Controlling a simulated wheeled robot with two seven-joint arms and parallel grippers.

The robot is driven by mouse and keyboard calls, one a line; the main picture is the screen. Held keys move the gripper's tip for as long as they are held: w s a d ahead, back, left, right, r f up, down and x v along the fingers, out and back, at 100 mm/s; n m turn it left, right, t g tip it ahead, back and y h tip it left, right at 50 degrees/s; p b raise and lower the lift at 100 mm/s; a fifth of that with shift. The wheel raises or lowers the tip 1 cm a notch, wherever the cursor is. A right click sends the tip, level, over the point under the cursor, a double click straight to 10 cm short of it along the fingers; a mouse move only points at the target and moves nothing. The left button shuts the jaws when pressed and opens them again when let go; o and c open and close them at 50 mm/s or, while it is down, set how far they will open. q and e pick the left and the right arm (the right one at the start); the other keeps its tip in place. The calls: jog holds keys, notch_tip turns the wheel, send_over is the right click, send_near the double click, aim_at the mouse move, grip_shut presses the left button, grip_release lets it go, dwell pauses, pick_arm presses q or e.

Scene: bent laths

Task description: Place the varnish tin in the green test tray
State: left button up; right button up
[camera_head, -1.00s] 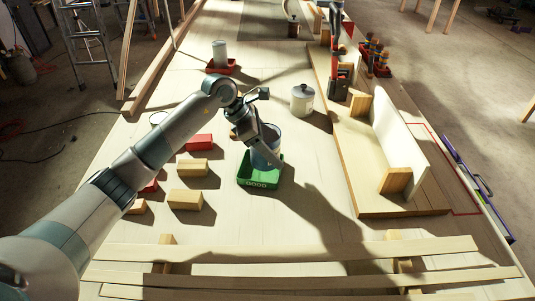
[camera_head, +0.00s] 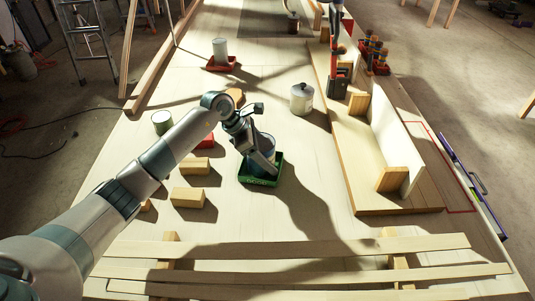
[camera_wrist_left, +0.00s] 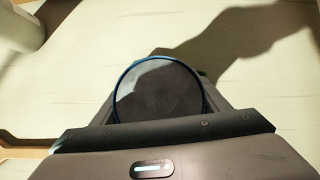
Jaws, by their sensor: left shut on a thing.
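The varnish tin (camera_head: 267,141), dark with a blue rim, is at the green test tray (camera_head: 277,178). My left gripper (camera_head: 264,162) is shut on it. In the left wrist view the tin's round dark top (camera_wrist_left: 158,92) shows between the fingers. The tin looks upright and within the tray's outline. Its base is hidden by the gripper, so I cannot tell whether it touches the tray floor. My right gripper is not in view.
A lidded pale pot (camera_head: 301,99) stands behind and right of the tray. Wooden blocks (camera_head: 188,197) and a red block (camera_head: 205,141) lie to the left. Another tin (camera_head: 162,122) stands beyond my arm. A grey tin (camera_head: 220,50) stands in a red tray (camera_head: 221,66).

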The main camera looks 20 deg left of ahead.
pick_arm(q)
jog(key=shift+f+b, duration=0.3)
jog(key=shift+f, duration=0.15)
jog(key=o, duration=1.5)
jog(key=shift+r, duration=0.1)
jog(key=shift+a+r, duration=0.1)
jog(key=b+v, duration=0.3)
jog(key=v, duration=0.7)
jog(key=shift+a+r, duration=0.15)
jog(key=shift+r, duration=0.15)
jog(key=shift+s+a+r, duration=0.2)
jog(key=shift+a+r, duration=0.05)
jog(key=shift+r, duration=0.3)
